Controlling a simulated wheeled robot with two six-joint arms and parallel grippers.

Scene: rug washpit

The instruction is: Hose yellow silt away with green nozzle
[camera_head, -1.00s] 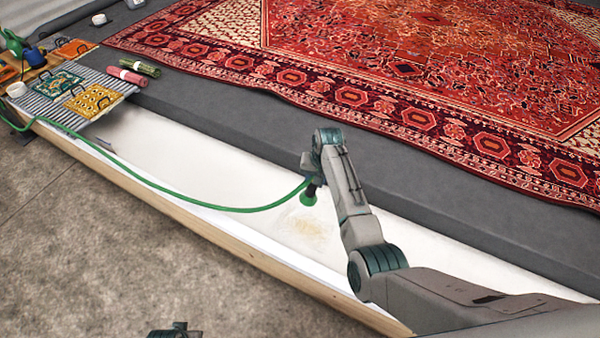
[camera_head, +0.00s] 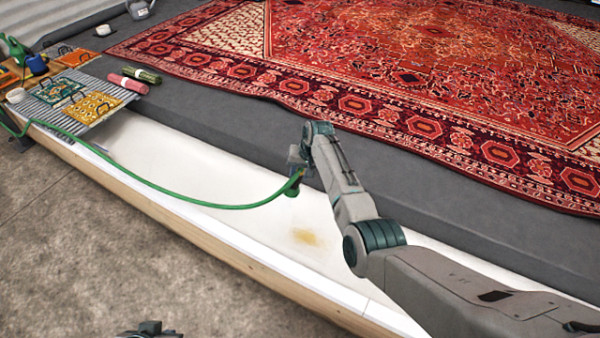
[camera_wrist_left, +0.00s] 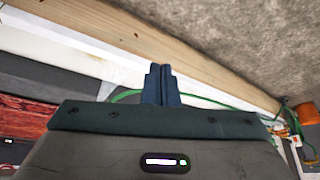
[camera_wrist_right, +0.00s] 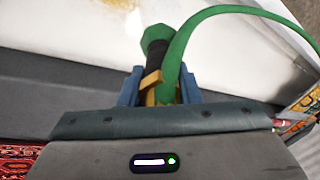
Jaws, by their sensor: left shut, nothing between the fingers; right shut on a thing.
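A small yellow silt patch (camera_head: 306,237) lies on the white floor of the trough (camera_head: 230,175). A yellowish stain (camera_wrist_right: 122,4) also shows at the top edge of the right wrist view. My right gripper (camera_head: 297,180) is shut on the green nozzle (camera_wrist_right: 156,42), just above the trough and up-left of the silt in the head view. The nozzle has a green head and dark neck, and its green hose (camera_head: 200,203) trails left. In the head view the nozzle is partly hidden by the gripper. My left gripper (camera_wrist_left: 162,82) is shut and empty; it also shows at the bottom edge of the head view (camera_head: 150,330).
A wooden rim (camera_head: 190,226) edges the trough. A patterned red rug (camera_head: 400,75) lies on the grey platform beyond. A ribbed board (camera_head: 75,120) with orange and green handled pads stands at the left, near rolled red and green bundles (camera_head: 128,82).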

